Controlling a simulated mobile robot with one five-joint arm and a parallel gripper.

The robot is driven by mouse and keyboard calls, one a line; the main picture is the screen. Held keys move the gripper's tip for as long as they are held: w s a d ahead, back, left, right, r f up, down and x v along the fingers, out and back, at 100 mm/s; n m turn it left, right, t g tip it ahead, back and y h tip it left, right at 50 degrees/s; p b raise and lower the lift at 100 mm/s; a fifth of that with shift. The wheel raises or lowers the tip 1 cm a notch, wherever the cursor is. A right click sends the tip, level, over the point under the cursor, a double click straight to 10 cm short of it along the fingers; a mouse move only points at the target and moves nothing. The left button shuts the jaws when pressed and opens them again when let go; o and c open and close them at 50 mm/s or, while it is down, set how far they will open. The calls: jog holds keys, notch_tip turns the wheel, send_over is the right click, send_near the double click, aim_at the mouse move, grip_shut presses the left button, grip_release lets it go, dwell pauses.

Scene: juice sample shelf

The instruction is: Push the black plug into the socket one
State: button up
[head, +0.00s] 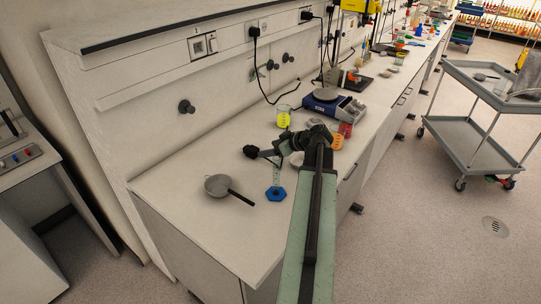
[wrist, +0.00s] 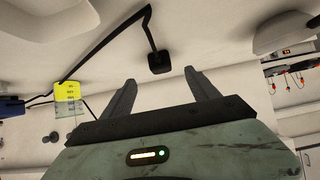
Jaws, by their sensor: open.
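The black plug (wrist: 159,62) shows in the wrist view just beyond and between my fingertips, with its black cable running off it. In the head view I take the small black piece (head: 250,151) over the bench, left of my wrist, to be the same plug. My gripper (wrist: 160,77) is open and nothing is between its jaws; in the head view its end (head: 267,153) is small and dark, so contact cannot be told. A socket plate (head: 201,45) on the back panel at the left looks empty.
A sieve (head: 216,186) and a blue-based cylinder (head: 276,193) stand in front of the plug. A yellow beaker (head: 283,119) and a blue scale (head: 333,105) are behind. Another black plug (head: 254,32) sits in a wall outlet. Dark knobs (head: 186,107) stick out of the panel.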

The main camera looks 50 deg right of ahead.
aim_at(256, 150)
jog(key=b+x, duration=0.4)
jog(key=x, duration=0.4)
jog(key=shift+f+b, duration=0.3)
jog(key=shift+w+f, duration=0.15)
jog(key=shift+w, duration=0.3)
grip_shut()
notch_tip(256, 150, up, 5)
jog(key=p, duration=0.5)
